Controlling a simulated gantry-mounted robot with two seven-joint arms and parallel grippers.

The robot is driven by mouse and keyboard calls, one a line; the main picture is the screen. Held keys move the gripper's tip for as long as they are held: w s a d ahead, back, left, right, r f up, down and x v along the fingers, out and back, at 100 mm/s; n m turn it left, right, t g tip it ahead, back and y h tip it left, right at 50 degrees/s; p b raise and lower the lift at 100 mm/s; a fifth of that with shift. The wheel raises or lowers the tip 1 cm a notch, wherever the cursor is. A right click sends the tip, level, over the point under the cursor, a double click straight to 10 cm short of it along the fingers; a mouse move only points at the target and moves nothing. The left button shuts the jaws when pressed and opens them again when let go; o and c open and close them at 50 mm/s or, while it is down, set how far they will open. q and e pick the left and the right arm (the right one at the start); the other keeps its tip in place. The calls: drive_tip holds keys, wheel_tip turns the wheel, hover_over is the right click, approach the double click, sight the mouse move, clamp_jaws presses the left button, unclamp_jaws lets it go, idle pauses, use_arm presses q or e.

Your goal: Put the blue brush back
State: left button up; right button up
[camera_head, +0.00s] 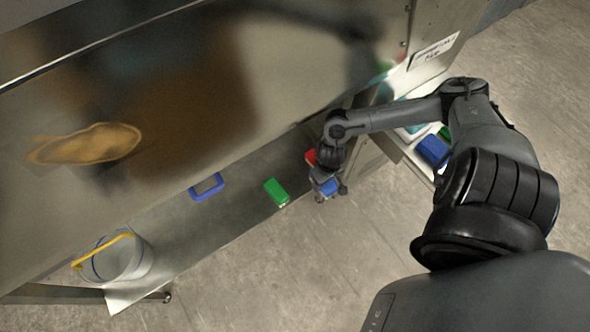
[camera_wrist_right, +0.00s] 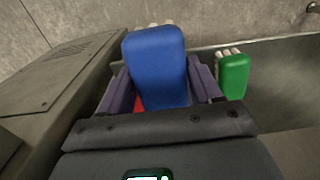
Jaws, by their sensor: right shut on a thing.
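My right gripper (camera_head: 322,176) is shut on a blue brush (camera_head: 328,187), above the right end of the low steel shelf. In the right wrist view the blue brush (camera_wrist_right: 156,62) fills the space between the two fingers (camera_wrist_right: 158,88), with pale bristles showing at its far end. A red item (camera_head: 310,156) lies beside the gripper, mostly hidden; a bit of red (camera_wrist_right: 138,103) also shows past the blue brush in the wrist view. My left gripper is not in view.
A green brush (camera_head: 276,191) lies on the shelf (camera_head: 235,205), left of my right gripper. Further left are a blue-rimmed item (camera_head: 206,187) and a clear bucket (camera_head: 120,262) with a yellow handle. Under my right arm, a white tray (camera_head: 408,146) holds a blue item (camera_head: 433,151).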

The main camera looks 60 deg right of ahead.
drive_tip(key=w+f+b, duration=0.1)
drive_tip(key=w+f, duration=0.1)
drive_tip(key=w, duration=0.1)
drive_tip(key=w+d+f+b, duration=0.1)
drive_tip(key=w+f+b, duration=0.1)
drive_tip(key=w, duration=0.1)
drive_tip(key=w+f+b, duration=0.1)
drive_tip(key=w, duration=0.2)
drive_tip(key=shift+w+d+f+b, duration=0.1)
drive_tip(key=shift+d+f+b, duration=0.2)
drive_tip(key=shift+d+f, duration=0.1)
drive_tip(key=shift+w+f, duration=0.2)
drive_tip(key=shift+w, duration=0.25)
drive_tip(key=shift+f+b, duration=1.35)
drive_tip(key=shift+f, duration=0.75)
drive_tip(key=shift+r, duration=0.1)
drive_tip(key=shift+d, duration=0.1)
drive_tip(key=o, duration=0.9)
